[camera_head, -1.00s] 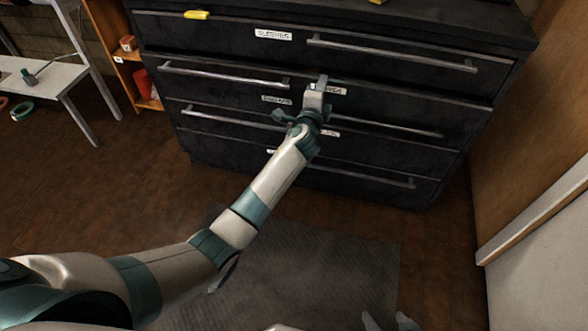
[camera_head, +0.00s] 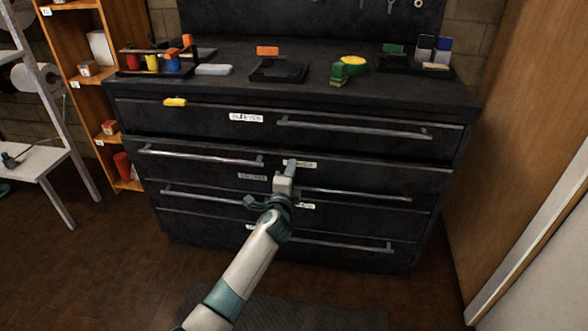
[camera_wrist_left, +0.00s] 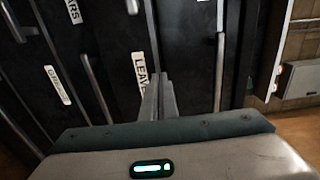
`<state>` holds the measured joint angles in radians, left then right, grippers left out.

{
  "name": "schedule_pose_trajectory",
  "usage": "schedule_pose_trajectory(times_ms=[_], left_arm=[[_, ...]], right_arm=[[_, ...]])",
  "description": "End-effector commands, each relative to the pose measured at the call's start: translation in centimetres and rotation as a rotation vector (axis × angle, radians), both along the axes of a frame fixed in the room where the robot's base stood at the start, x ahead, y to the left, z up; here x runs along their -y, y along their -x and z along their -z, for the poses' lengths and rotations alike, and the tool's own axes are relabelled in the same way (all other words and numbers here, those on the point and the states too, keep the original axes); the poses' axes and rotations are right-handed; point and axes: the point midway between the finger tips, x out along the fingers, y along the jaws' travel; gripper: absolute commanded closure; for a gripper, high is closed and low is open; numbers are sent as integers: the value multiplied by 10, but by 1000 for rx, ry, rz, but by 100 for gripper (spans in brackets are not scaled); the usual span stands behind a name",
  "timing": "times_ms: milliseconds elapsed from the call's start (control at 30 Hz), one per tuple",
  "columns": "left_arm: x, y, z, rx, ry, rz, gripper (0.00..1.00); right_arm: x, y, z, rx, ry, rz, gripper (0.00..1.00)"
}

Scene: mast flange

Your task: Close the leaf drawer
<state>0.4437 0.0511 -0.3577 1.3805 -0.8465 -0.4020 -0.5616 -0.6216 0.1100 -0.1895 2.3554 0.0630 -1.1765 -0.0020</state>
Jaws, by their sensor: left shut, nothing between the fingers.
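The leaf drawer (camera_head: 370,178) is a wide black front in the second row of the cabinet, with its bar handle (camera_head: 200,156) at the left. Its white label (camera_head: 300,163) reads "LEAV…" in the left wrist view (camera_wrist_left: 140,70). My left gripper (camera_head: 290,164) is shut and empty, its fingertips at the drawer front beside the label. The fingers also show in the left wrist view (camera_wrist_left: 160,80). I cannot tell whether they touch the front or how far the drawer stands out. My right gripper is not in view.
Other drawers with bar handles lie above (camera_head: 350,128) and below (camera_head: 345,246). An orange shelf (camera_head: 110,95) stands left, a wooden panel (camera_head: 515,120) right.

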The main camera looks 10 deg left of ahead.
Motion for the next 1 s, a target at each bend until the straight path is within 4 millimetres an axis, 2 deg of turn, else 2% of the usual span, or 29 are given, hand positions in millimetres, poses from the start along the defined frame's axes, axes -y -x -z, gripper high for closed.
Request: schedule_pose_trajectory(times_ms=[267, 700, 1000], left_arm=[[-1, 25, 0, -1, 0, 1, 100], [-1, 88, 0, -1, 1, 0, 100], [0, 100, 0, 0, 0, 0, 100]], right_arm=[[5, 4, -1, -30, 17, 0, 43], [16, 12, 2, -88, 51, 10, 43], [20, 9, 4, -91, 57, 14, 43]])
